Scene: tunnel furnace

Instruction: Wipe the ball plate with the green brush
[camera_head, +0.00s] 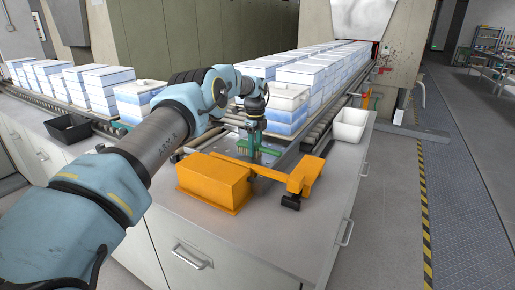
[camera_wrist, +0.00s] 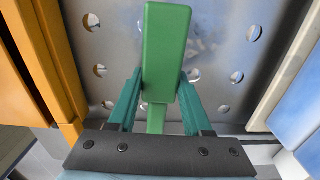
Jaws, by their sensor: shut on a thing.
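The green brush (camera_wrist: 166,55) is held between the two teal fingers of my gripper (camera_wrist: 159,100) in the wrist view. Its green handle points up in that picture, and its bristles are hidden there. In the head view my gripper (camera_head: 252,140) is low over the ball plate, with the green brush (camera_head: 243,147) beneath it. The ball plate (camera_wrist: 225,55) is a grey metal sheet with round holes and pale smudges. In the head view the ball plate (camera_head: 215,144) shows partly behind the arm. I cannot tell whether the bristles touch it.
An orange box (camera_head: 214,182) and an orange bracket (camera_head: 305,175) stand close in front of the plate. A white bin (camera_head: 349,125) is at the right, a black tray (camera_head: 68,128) at the left. Stacked blue-white blocks (camera_head: 316,72) fill the conveyor behind.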

